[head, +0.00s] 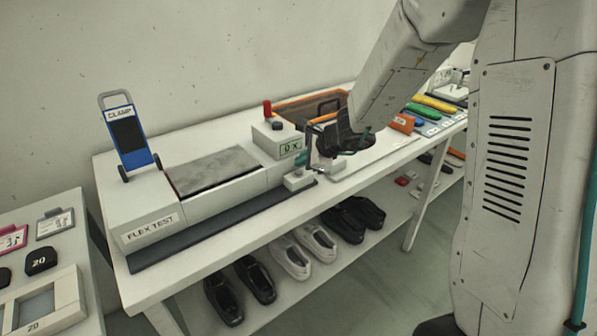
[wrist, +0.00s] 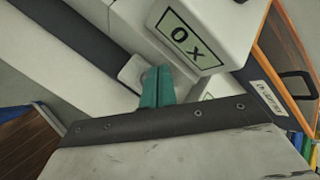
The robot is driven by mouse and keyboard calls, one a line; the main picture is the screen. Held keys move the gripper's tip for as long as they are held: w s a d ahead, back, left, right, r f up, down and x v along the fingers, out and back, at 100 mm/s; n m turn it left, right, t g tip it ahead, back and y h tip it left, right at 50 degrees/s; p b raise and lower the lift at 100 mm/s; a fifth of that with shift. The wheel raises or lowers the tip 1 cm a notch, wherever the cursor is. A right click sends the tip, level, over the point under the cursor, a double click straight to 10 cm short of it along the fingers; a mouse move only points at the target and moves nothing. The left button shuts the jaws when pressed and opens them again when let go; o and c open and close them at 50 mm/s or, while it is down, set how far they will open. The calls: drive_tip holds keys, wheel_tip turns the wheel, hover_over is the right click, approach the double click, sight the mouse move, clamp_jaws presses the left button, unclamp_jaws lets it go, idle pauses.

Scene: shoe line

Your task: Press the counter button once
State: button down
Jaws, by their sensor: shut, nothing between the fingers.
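The counter box (head: 270,140) is off-white and stands at the right end of the flex-test machine. Its display (head: 291,147) reads "0 x", and the same display shows large in the wrist view (wrist: 186,38). A small white block (head: 298,182) sits on the bench in front of the box; part of it also shows in the wrist view (wrist: 131,71). My gripper (head: 301,161) is shut and empty, with its teal fingertips over or beside this block. They also show in the wrist view (wrist: 156,84). The fingers hide the block's top; I cannot tell whether they touch it.
The flex-test machine (head: 150,231) fills the bench's left part, with a blue stand (head: 127,137) on it. A red knob (head: 267,107) and a dark knob (head: 277,125) top the counter box. An orange-edged bin (head: 309,105) stands behind. Shoes (head: 254,279) lie on the lower shelf.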

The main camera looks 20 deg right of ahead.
sight(301, 175)
drive_tip(key=shift+r, duration=2.5)
drive_tip(key=shift+s+a+n, duration=0.15)
drive_tip(key=shift+a+n, duration=0.15)
drive_tip(key=s+a+r+n+g+y, duration=0.1)
drive_tip(key=s+a+n+g, duration=0.15)
drive_tip(key=s+n, duration=0.45)
drive_tip(key=s+a+r+n+g+y, duration=0.1)
drive_tip(key=s+a+n+g, duration=0.15)
drive_tip(key=s+n, duration=0.45)
drive_tip(key=s+d+r+n+h, duration=0.2)
drive_tip(key=s, duration=0.5)
drive_tip(key=s+d+r+n+g+h, duration=0.1)
drive_tip(key=s+d+r+n+h, duration=0.1)
drive_tip(key=s, duration=0.6)
drive_tip(key=s+d+r+n+h, duration=0.2)
drive_tip(key=s+d+r, duration=0.1)
drive_tip(key=s, duration=0.5)
drive_tip(key=shift+d+g+h, duration=0.3)
drive_tip(key=shift+d, duration=0.15)
